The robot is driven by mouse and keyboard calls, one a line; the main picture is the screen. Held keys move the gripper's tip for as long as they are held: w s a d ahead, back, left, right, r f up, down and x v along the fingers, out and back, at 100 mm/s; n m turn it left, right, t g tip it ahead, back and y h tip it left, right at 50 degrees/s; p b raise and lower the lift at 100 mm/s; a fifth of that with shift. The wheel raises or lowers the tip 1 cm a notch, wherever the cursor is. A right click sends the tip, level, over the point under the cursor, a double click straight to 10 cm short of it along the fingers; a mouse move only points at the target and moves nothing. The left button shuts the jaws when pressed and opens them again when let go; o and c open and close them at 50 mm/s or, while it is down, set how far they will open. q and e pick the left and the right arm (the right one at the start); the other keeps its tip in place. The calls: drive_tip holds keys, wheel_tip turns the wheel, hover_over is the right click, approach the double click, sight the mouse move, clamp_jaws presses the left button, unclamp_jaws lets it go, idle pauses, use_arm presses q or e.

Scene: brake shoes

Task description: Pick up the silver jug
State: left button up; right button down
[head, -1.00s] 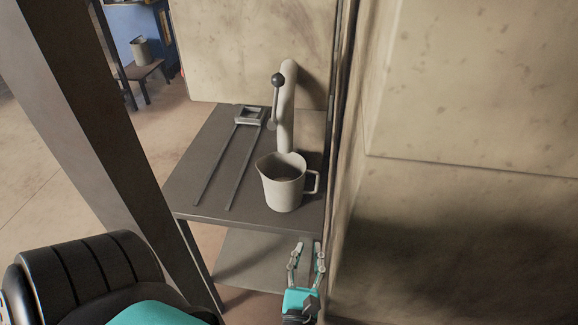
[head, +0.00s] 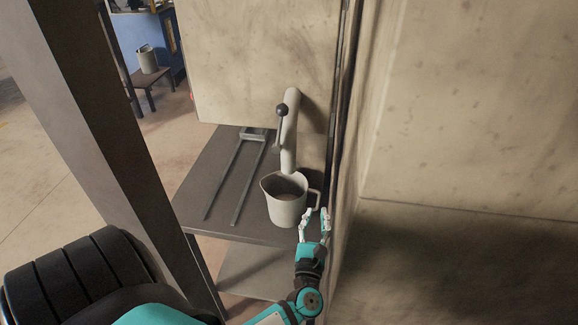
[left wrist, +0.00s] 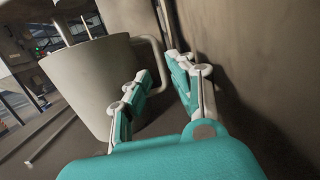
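The silver jug (head: 286,201) stands upright on a dark metal table (head: 215,185), below an upright pipe with a black-knobbed lever. Its handle points right, and its spout points left. My left gripper (head: 315,211) is open at the jug's handle side, with its fingertips close to the handle. In the left wrist view the jug (left wrist: 92,85) fills the left part, and its handle (left wrist: 158,48) shows near the gap between the gripper's fingers (left wrist: 160,70). I cannot tell whether a finger touches the handle. My right gripper is not in view.
A stone-like wall (head: 470,110) stands close to the right of my gripper. A two-pronged metal frame (head: 247,165) lies on the table left of the jug. A dark post (head: 100,120) rises at left. Another jug (head: 147,60) stands on a far stool.

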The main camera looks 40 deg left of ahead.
sight(318, 202)
use_arm(q)
drive_tip(key=p+x, duration=0.1)
drive_tip(key=x, duration=0.2)
drive_tip(key=shift+w+a, duration=0.15)
drive_tip(key=shift+w, duration=0.15)
clamp_jaws()
